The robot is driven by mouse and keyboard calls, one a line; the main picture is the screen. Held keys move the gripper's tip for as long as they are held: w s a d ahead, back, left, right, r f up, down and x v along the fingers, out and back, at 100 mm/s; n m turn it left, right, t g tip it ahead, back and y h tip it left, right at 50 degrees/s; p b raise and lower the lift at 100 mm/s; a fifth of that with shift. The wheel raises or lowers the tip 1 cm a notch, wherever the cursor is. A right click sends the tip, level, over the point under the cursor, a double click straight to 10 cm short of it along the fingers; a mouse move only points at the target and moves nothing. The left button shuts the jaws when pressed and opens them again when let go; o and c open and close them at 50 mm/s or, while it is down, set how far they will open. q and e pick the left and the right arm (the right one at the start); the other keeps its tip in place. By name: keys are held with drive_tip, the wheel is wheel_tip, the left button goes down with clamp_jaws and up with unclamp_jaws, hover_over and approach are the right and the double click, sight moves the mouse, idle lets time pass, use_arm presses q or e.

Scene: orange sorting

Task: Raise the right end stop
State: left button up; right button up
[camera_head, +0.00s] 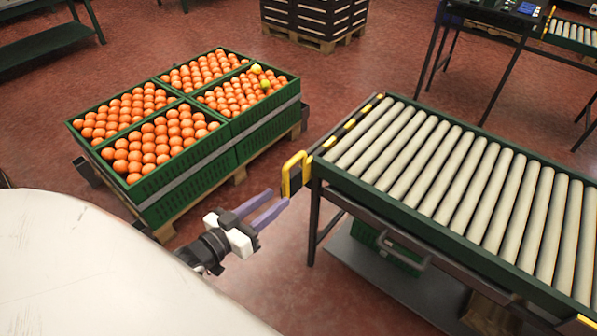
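A roller conveyor (440,166) with a green frame and pale rollers fills the right side. A yellow-and-black striped bar (352,125) runs along its left end. A yellow handle (288,176) stands at that end's near corner. Another yellow piece (588,321) is partly cut off at the bottom right; I cannot tell whether it belongs to the right end stop. My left gripper (277,198) has two purple fingers held apart, empty. It is just below and left of the handle in the picture, with no clear contact. My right gripper is out of view.
Green crates of oranges (185,170) stand on a pallet at left, with two yellow-green fruits in the far right crate. A lower shelf (390,281) under the conveyor holds a green crate. Dark crates (315,18) stand at the back. Red floor separates pallet and conveyor.

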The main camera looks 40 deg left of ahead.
sight(289, 164)
use_arm(q)
drive_tip(key=shift+n+t, duration=0.3)
drive_tip(key=shift+t, duration=0.4)
drive_tip(key=w+a+r, duration=0.2)
drive_tip(key=w+a, duration=0.1)
drive_tip(key=shift+r, duration=0.3)
drive_tip(key=w, duration=0.3)
drive_tip(key=w+b, duration=0.1)
drive_tip(key=w, duration=0.2)
drive_tip(key=w+d, duration=0.1)
drive_tip(key=w, duration=0.2)
drive_tip(key=shift+b, duration=0.4)
drive_tip(key=shift+c, duration=0.2)
clamp_jaws()
